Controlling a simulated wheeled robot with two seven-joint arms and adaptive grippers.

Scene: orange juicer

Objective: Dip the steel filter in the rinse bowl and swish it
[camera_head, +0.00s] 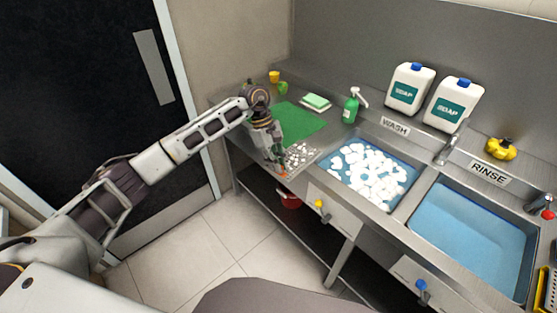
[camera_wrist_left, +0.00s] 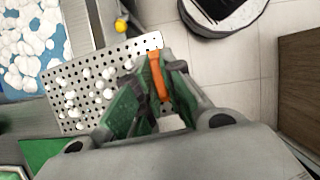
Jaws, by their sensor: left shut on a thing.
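The steel filter is a flat perforated metal plate (camera_head: 299,157) with white foam clumps on it. It is at the counter's front edge, left of the wash basin; I cannot tell whether it touches the counter. It fills the upper left of the left wrist view (camera_wrist_left: 120,62). My left gripper (camera_head: 281,170) is shut on its orange grip (camera_wrist_left: 158,76) at one end. The rinse bowl is the right sink basin (camera_head: 470,238), filled with clear blue water. It lies well to the right of the filter. My right gripper is not in view.
The wash basin (camera_head: 340,175) with foamy water lies between filter and rinse basin, with a metal divider (camera_head: 412,200). Taps (camera_head: 447,148) stand behind. Soap jugs (camera_head: 409,88), a green pump bottle (camera_head: 352,105) and a yellow object (camera_head: 501,149) stand along the back. A green mat (camera_head: 298,122) lies left.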

